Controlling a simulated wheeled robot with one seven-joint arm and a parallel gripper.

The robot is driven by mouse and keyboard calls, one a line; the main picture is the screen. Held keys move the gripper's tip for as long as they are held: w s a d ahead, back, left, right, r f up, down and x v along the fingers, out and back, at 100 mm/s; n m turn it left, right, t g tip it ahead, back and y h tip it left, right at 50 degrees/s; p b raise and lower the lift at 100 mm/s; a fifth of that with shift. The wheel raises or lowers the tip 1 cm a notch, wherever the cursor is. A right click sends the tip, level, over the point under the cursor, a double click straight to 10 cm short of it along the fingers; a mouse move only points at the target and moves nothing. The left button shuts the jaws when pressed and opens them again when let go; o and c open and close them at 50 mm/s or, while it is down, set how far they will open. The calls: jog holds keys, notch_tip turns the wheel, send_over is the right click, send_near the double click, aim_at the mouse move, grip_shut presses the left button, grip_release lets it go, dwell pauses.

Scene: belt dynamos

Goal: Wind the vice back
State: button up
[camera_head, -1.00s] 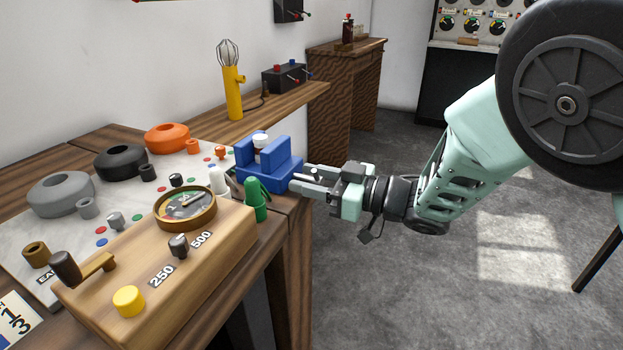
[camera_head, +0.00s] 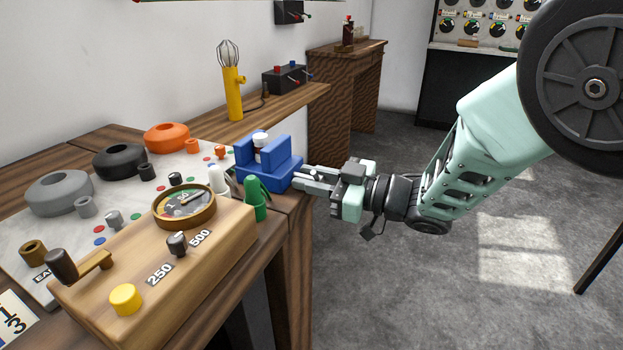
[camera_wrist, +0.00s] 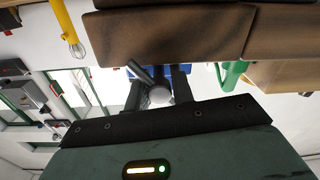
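The blue vice (camera_head: 268,172) sits at the right end of the bench in the head view, with a small white-topped piece (camera_head: 260,140) between its jaws. My gripper (camera_head: 306,182) is level at the vice's right side. Its two fingers lie on either side of the vice's grey handle (camera_wrist: 160,96). In the wrist view the handle's round end and slanting bar show between the fingers, with a bit of blue vice (camera_wrist: 140,72) behind. I cannot tell whether the fingers press on the handle.
A wooden meter box (camera_head: 165,260) and a green peg-like piece (camera_head: 256,195) stand close to the vice. A yellow lamp (camera_head: 233,95) stands on the shelf behind. The floor (camera_head: 420,285) right of the bench is clear.

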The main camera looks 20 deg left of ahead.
jog(key=shift+o, duration=1.4)
jog(key=s+d, duration=0.1)
jog(key=d, duration=1.6)
jog(key=shift+d, duration=0.2)
jog(key=a+m+p, duration=0.1)
jog(key=a, duration=0.4)
jog(key=a+m+p, duration=0.1)
jog(key=a+p, duration=0.1)
jog(key=a, duration=0.3)
jog(key=w+a+m+p, duration=0.1)
jog(key=a, duration=0.5)
jog(key=shift+f+m+p, duration=0.1)
jog(key=shift+m+p, duration=0.2)
jog(key=shift+p, duration=0.05)
